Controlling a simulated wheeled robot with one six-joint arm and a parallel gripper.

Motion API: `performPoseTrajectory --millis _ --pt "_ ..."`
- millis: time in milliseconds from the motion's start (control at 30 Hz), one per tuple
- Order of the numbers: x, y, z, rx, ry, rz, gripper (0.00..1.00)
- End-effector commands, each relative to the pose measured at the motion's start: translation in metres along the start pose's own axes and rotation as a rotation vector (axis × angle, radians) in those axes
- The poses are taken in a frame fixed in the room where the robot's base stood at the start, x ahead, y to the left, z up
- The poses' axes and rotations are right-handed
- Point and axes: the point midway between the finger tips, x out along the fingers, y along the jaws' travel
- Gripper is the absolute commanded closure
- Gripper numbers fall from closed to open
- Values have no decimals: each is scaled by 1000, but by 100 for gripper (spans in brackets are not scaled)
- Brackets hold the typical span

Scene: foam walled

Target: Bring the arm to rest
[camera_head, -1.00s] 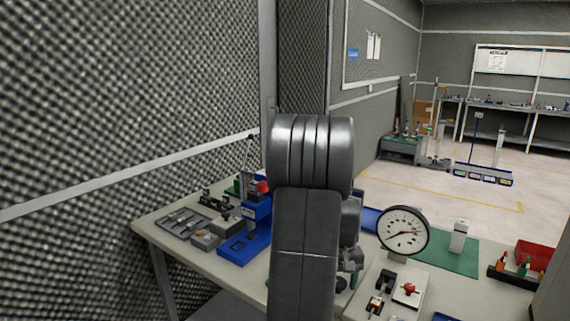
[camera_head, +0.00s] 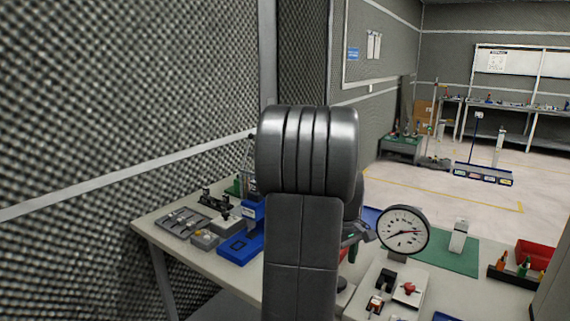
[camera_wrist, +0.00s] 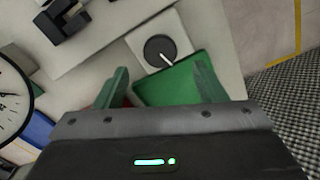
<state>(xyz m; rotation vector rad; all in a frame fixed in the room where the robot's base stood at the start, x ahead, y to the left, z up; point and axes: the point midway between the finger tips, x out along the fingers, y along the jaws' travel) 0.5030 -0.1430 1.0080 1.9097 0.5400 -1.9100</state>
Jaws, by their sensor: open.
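My gripper (camera_wrist: 160,92) shows in the wrist view with its two green fingers spread apart and nothing between them. In the head view my grey arm stands upright in the middle and hides part of the bench (camera_head: 190,258). A small part of the wrist shows to the right of the arm, beside the dial gauge; the fingers are not clear there.
The dial gauge (camera_head: 403,231) stands close right of my arm. A blue fixture (camera_head: 243,243) and a grey tool tray (camera_head: 183,222) lie left of it. A red bin (camera_head: 537,257) is at the right. The foam wall (camera_head: 130,110) rises behind the bench at left.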

Motion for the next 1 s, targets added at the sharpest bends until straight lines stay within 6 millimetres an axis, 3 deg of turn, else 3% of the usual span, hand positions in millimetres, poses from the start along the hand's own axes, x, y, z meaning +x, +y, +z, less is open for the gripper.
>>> performPoseTrajectory --millis 233,733,1000 --pt "-22 0 0 1 0 0 36" --pt "-25 -2 0 3 5 2 36" --pt "-33 -21 2 20 43 9 36"
